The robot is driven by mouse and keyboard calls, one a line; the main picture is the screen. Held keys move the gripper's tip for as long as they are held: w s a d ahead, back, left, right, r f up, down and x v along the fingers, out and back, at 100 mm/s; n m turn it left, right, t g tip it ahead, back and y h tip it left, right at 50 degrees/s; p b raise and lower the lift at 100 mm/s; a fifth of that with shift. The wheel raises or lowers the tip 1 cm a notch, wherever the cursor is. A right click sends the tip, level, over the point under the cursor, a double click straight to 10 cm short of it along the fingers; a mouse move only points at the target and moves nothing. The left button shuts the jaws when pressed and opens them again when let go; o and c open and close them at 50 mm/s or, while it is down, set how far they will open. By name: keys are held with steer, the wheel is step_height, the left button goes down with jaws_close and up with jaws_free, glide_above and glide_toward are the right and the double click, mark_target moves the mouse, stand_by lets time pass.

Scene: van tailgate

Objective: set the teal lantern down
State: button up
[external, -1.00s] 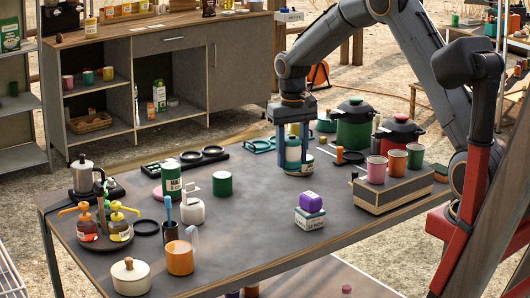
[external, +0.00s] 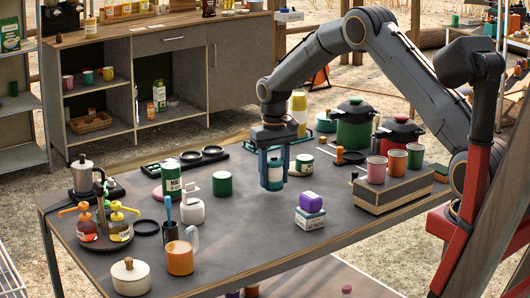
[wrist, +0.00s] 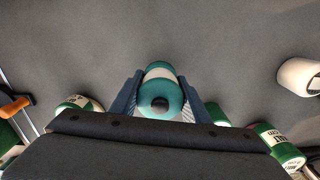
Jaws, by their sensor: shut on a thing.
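The teal lantern (external: 274,173), with a pale middle band, is between the fingers of my gripper (external: 273,178), over the middle of the dark table (external: 245,225). In the wrist view the lantern (wrist: 161,88) shows its teal top with a dark round centre. Both fingers of my gripper (wrist: 160,100) press against its sides. It looks upright. The fingers hide part of it in the external view, and I cannot tell whether its base touches the table.
A green-and-white can (external: 304,163) stands just right of the lantern, with a green can (external: 222,184) to its left. A white jar (external: 192,210) stands at the left. The table in front of the lantern is clear.

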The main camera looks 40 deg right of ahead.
steer(key=shift+f, duration=1.05)
steer(key=shift+f, duration=0.15)
steer(key=o, duration=1.1)
